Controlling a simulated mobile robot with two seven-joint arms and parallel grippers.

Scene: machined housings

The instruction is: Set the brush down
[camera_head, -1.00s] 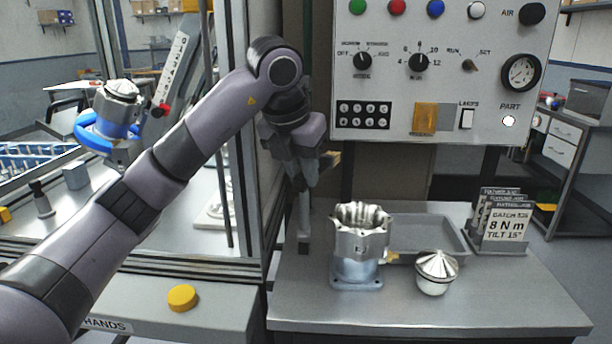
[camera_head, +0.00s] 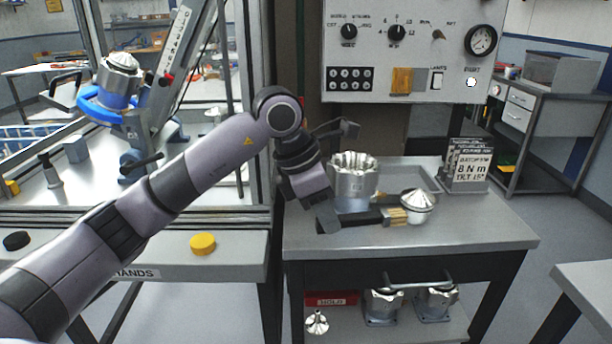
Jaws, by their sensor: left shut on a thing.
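My left gripper (camera_head: 328,216) is shut on the brush (camera_head: 365,218) by the left end of its black handle. The brush lies roughly level, its tan bristles pointing right, at the front of the grey bench top (camera_head: 470,226). I cannot tell whether it touches the bench. It passes in front of the lower part of a silver machined housing (camera_head: 352,178), and its bristles come close to or overlap a cone-topped metal part (camera_head: 418,203). My right gripper is not in view.
A grey tray (camera_head: 408,176) lies behind the housing, and a stand with a batch card (camera_head: 470,168) is at the right. More housings (camera_head: 384,307) sit on the shelf below. The bench's right front is clear. A control panel (camera_head: 410,62) hangs above.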

